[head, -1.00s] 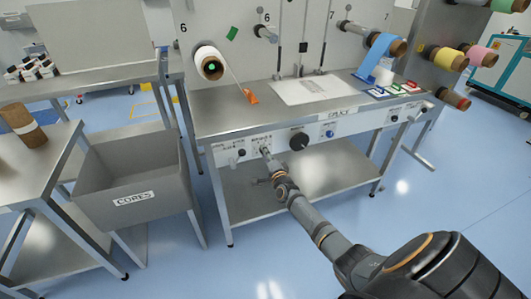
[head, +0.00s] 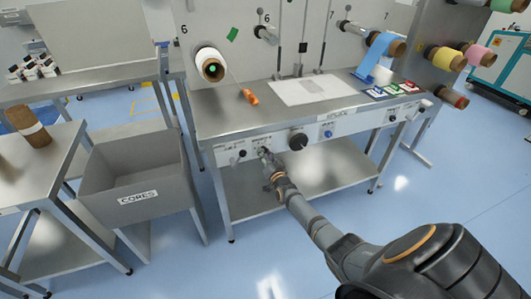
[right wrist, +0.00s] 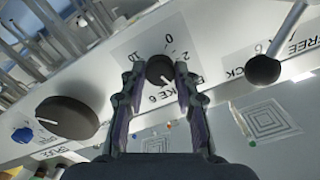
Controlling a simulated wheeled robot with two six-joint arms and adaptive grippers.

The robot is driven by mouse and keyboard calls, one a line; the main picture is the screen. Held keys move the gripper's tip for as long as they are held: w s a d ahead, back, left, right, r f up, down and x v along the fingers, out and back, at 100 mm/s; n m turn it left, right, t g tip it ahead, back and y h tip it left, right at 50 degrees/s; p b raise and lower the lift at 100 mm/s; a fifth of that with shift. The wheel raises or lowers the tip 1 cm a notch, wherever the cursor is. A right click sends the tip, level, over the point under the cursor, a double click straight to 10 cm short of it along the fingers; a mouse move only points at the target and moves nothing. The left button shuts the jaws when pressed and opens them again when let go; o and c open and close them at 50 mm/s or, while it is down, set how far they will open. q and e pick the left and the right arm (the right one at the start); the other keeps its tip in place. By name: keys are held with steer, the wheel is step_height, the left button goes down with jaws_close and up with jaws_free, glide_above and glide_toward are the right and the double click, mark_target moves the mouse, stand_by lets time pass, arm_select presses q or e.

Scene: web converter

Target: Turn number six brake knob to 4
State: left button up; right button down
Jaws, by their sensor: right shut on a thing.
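The number six brake knob (right wrist: 160,70) is a small dark round knob on the white front panel, labelled "BRAKE 6", with dial figures including 2 and 10 beside it. It has a pale pointer line; I cannot read the exact setting. My right gripper (right wrist: 159,76) has its fingers on both sides of the knob, shut on it. In the head view my right gripper (head: 266,158) is at the panel below the table edge, and it hides most of the knob. My left gripper is not in view.
A larger black knob (head: 298,140) and a blue button (head: 328,134) sit to the right on the panel. A dark-ended lever (right wrist: 263,70) is close to my fingers in the wrist view. The grey CORES bin (head: 140,197) stands left; floor in front is clear.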

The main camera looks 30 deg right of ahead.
steer(key=shift+f+n, duration=0.1)
steer(key=shift+n, duration=0.9)
steer(key=shift+p, duration=0.3)
steer(key=c, duration=1)
jaws_free()
steer(key=v, duration=1.2)
steer(key=shift+s, duration=0.1)
